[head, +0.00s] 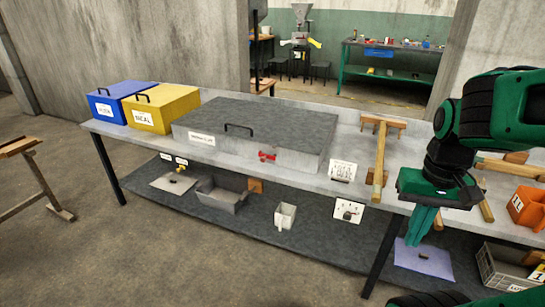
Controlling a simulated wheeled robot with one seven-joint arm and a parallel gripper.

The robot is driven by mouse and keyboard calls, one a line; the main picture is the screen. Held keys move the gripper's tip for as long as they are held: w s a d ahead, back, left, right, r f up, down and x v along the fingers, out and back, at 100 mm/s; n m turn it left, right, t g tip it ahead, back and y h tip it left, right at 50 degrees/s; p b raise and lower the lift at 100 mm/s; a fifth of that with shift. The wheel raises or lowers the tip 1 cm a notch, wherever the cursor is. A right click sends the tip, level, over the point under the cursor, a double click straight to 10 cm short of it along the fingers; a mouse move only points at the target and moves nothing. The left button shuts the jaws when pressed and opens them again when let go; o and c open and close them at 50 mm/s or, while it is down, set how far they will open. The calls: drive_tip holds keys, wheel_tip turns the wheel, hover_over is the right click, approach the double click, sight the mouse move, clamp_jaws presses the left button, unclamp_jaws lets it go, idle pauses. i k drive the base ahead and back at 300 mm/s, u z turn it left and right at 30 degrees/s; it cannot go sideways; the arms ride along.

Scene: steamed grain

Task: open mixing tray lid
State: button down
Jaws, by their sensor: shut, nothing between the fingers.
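The mixing tray (290,159) is a wide grey box in the middle of the long table, with a white label on its front left. Its flat dark grey lid (275,125) lies closed on top, with a black bar handle (239,128) near the lid's front left. A small red part (267,156) shows on the tray's front. My gripper (424,228) is at the right, pointing down by the table's front edge, well apart from the tray. Its green fingers are together and nothing shows between them.
A yellow box (147,119) and a blue box (100,107), both with handled lids, stand left of the tray. A wooden T-shaped tool (379,155) lies between tray and gripper. An orange bin (525,208) is at right. The lower shelf holds a grey pan (222,197) and a white scoop (285,215).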

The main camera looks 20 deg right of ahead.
sight(304, 131)
drive_tip(key=i, duration=1)
drive_tip(key=u, duration=0.05)
